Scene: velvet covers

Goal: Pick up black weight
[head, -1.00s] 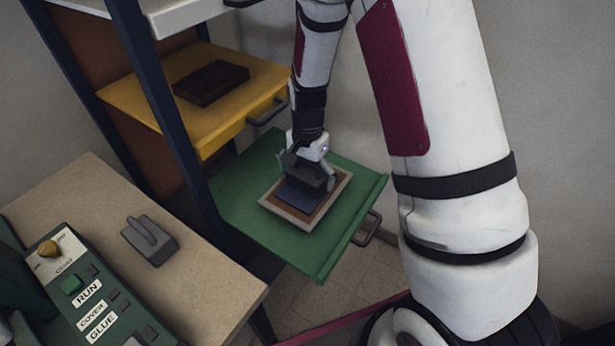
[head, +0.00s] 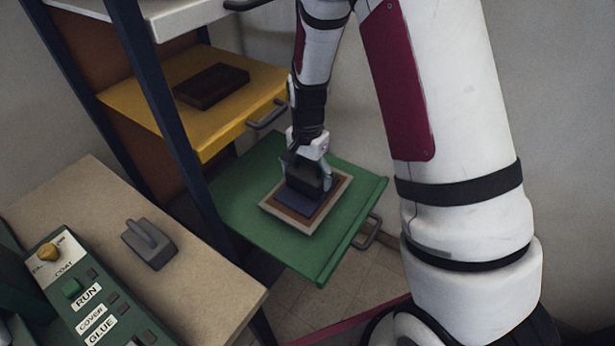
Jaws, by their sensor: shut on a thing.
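My gripper (head: 309,171) points down over the pulled-out green drawer shelf and is shut on the black weight (head: 303,189). The weight is a dark block, partly hidden by the fingers. Beneath it is a dark blue velvet square (head: 318,208) on a brown panel with a pale frame (head: 283,217). I cannot tell whether the weight still touches the velvet.
The green shelf (head: 240,208) has a handle at its front right. Above it is a yellow shelf (head: 135,97) with a dark brown block (head: 211,86). A grey handled block (head: 149,243) stands on the beige table (head: 75,195), beside a green control panel (head: 85,300).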

